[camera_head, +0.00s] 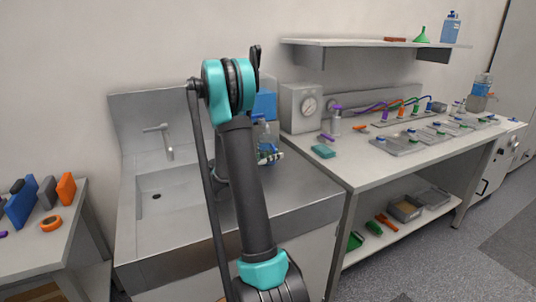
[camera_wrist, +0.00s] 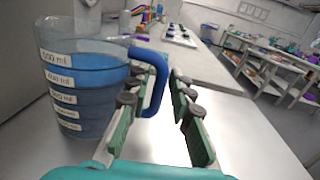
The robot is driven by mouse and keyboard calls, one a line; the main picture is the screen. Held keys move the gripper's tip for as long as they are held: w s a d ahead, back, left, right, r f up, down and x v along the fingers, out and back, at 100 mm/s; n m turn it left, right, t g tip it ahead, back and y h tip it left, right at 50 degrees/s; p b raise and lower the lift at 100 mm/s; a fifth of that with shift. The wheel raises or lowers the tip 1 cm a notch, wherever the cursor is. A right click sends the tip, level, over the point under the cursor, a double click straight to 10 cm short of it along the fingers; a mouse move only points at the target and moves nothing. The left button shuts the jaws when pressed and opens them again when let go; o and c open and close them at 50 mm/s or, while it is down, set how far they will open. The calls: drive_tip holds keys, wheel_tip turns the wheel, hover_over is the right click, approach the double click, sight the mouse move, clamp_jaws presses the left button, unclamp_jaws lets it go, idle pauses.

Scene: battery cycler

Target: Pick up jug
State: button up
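The jug (camera_wrist: 85,78) is clear with blue contents, white volume labels and a blue handle (camera_wrist: 159,82). It stands upright on the metal surface at the left of the wrist view. In the head view the jug (camera_head: 264,136) is small and partly hidden behind my arm, right of the sink basin. My gripper (camera_wrist: 158,82) is open, with green-padded fingers. The handle shows between the two fingers; whether either finger touches it, I cannot tell. In the head view my gripper (camera_head: 270,157) is mostly hidden by my arm.
The sink basin (camera_head: 170,196) with its faucet (camera_head: 160,138) lies left of my arm. A grey box with a dial (camera_head: 301,108) stands on the bench to the right. A wall shelf (camera_head: 370,43) hangs above. Bare metal surface (camera_wrist: 235,130) lies right of the fingers.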

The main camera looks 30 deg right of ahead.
clamp_jaws()
idle(0.3)
drive_tip(key=shift+r, duration=0.2)
idle(0.4)
